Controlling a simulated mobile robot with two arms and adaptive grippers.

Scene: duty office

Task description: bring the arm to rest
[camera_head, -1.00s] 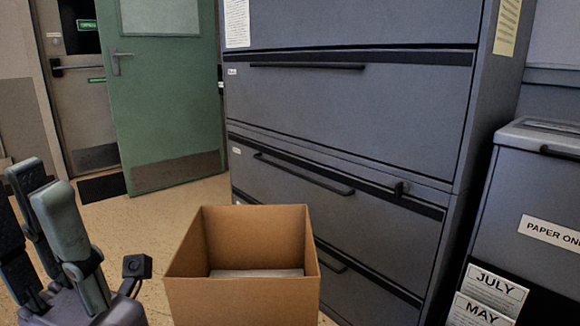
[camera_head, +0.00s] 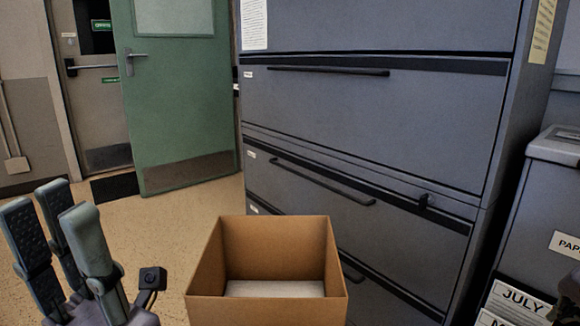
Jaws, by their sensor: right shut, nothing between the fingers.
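My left gripper (camera_head: 55,225) stands at the lower left with its dark grey fingers pointing up. The fingers are spread, with nothing seen between them. It is left of an open cardboard box (camera_head: 318,308) and apart from it. A dark, blurred piece of my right gripper (camera_head: 569,296) shows at the right edge, in front of the paper bin; most of it is outside the picture. Its fingers are shut, with nothing seen in them.
The box holds a flat pale stack, perhaps paper (camera_head: 275,289). A grey filing cabinet (camera_head: 380,120) stands behind it. A grey paper bin (camera_head: 545,210) with a JULY card (camera_head: 520,299) is at the right. A green door (camera_head: 180,100) stands open; the floor before it (camera_head: 175,225) is clear.

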